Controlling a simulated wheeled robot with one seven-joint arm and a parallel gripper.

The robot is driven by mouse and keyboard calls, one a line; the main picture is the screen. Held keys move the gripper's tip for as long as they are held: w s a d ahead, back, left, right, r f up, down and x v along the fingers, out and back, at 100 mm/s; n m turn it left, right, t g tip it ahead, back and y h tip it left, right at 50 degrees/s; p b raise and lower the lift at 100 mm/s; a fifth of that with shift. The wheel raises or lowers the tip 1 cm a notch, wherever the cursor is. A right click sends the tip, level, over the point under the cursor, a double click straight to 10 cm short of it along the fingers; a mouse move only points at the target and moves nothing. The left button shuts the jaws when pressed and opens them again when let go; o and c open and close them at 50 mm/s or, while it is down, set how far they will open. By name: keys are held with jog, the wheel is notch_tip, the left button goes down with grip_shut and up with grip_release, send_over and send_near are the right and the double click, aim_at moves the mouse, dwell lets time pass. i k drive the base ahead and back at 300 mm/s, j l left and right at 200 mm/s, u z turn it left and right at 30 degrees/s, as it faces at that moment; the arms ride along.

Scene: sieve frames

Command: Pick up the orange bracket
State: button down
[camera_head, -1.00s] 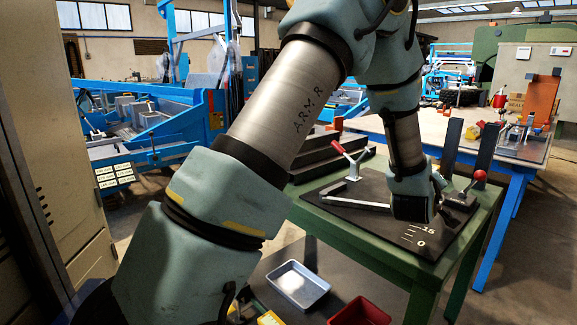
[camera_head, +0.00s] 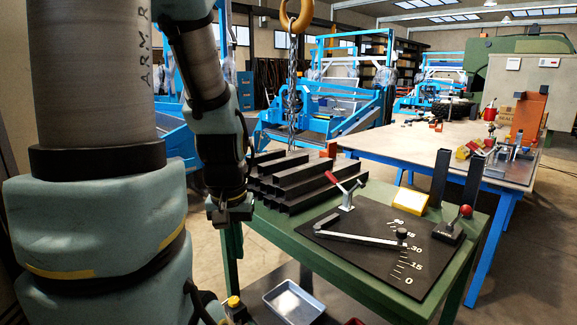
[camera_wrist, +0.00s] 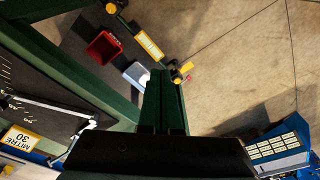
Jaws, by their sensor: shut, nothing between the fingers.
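An orange bracket (camera_head: 530,113) stands upright on the pale-topped blue table at the far right of the head view. Its base is partly hidden by items in front. A smaller orange piece (camera_head: 329,149) shows behind the dark bars on the green bench; its full shape is hidden. My gripper (camera_head: 230,213) hangs pointing down at the left end of the green bench, far from the upright bracket. It is shut and empty. In the wrist view its dark body fills the bottom edge.
The green bench (camera_head: 445,277) holds stacked dark bars (camera_head: 300,182), a black mitre plate (camera_head: 345,255), a red-handled clamp (camera_head: 347,190) and dark uprights (camera_head: 440,178). A hook and chain (camera_head: 292,95) hang behind the bars. A grey tray (camera_head: 293,301) sits below.

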aim_at(331, 151)
jog(key=i+j+u, duration=0.7)
jog(key=i+j, duration=0.35)
jog(key=i, duration=0.3)
jog(key=i+j, duration=0.1)
jog(key=i, duration=0.4)
jog(key=i+j+z, duration=0.1)
jog(key=i, duration=0.35)
jog(key=i+z, duration=0.45)
jog(key=i+j+z, duration=0.1)
jog(key=i+z, duration=0.35)
jog(key=i, duration=0.2)
jog(key=i+j+z, duration=0.4)
jog(key=i+z, duration=0.35)
jog(key=z, duration=0.15)
jog(key=i+j+z, duration=0.2)
jog(key=z, duration=0.25)
jog(key=i+j+z, duration=0.3)
jog(key=z, duration=0.2)
jog(key=i+j+z, duration=0.25)
jog(key=j+z, duration=0.2)
jog(key=i+j+z, duration=0.35)
jog(key=j+z, duration=0.15)
jog(key=j, duration=0.15)
jog(key=i, duration=0.45)
